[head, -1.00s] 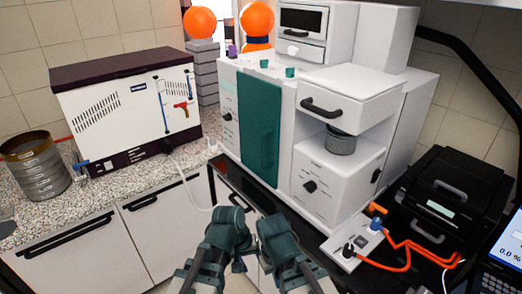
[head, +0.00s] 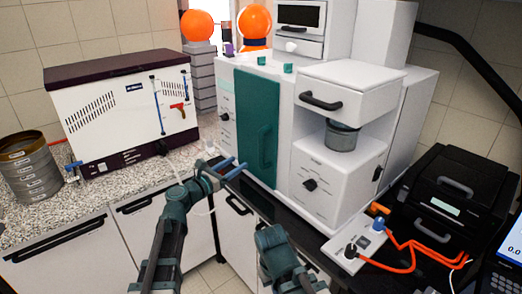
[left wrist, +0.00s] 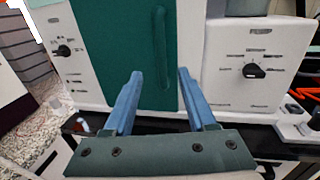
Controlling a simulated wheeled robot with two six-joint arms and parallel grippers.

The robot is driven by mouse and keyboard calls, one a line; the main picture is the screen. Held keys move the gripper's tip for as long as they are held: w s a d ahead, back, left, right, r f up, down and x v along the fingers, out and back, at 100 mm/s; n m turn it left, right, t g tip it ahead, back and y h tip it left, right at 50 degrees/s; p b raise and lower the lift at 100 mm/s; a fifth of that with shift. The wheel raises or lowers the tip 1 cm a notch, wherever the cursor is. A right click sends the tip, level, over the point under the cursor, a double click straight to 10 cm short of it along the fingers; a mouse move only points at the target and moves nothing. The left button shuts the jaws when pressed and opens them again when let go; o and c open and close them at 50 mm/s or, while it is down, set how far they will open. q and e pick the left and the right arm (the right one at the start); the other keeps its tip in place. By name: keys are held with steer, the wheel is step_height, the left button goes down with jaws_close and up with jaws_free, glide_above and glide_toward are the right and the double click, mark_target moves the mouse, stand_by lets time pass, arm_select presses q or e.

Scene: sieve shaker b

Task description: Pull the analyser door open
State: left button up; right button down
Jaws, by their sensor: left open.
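The analyser door (head: 256,110) is a tall teal panel on the front of the white analyser. It looks shut. Its upright teal handle (head: 265,147) is on the right part of the door; it also shows in the left wrist view (left wrist: 161,55). My left gripper (head: 232,166) is open and empty, in front of the lower door. In the left wrist view its two blue fingers (left wrist: 160,76) point at the door, on either side of the handle's line. They look apart from the handle. My right arm's end (head: 272,243) is low in the middle; its fingers are not clear.
A white drawer unit with a black handle (head: 320,102) is right of the door. A power strip (head: 352,248) with orange cables and a black case (head: 445,210) stand at right. A white box (head: 125,110) and sieve stack (head: 30,168) are on the left counter.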

arm_select(q)
glide_above(261, 164)
steer(key=w, duration=0.1)
stand_by(0.4)
jaws_close()
stand_by(1.5)
